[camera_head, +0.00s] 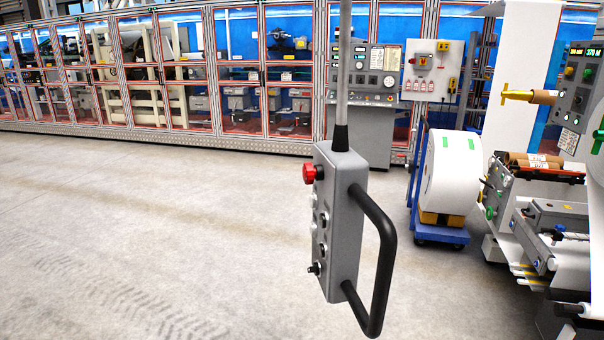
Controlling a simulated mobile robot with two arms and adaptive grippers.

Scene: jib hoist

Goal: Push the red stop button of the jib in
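The jib's grey control box (346,215) hangs in the middle of the head view from a grey pole (343,75). The red stop button (310,173) sticks out from the upper part of its left-facing side. Several smaller round buttons or knobs (320,222) sit below it on the same side. A black bar handle (384,260) stands out on the box's right side. Whether the stop button is pushed in is hard to tell, but its red head stands clear of the face. Neither of my grippers shows in this view.
Open concrete floor (150,230) lies left of and below the box. A blue cart (438,232) with a large white roll (452,172) stands behind it at right. A machine (560,235) fills the right edge. A long glazed machine line (170,75) runs along the back.

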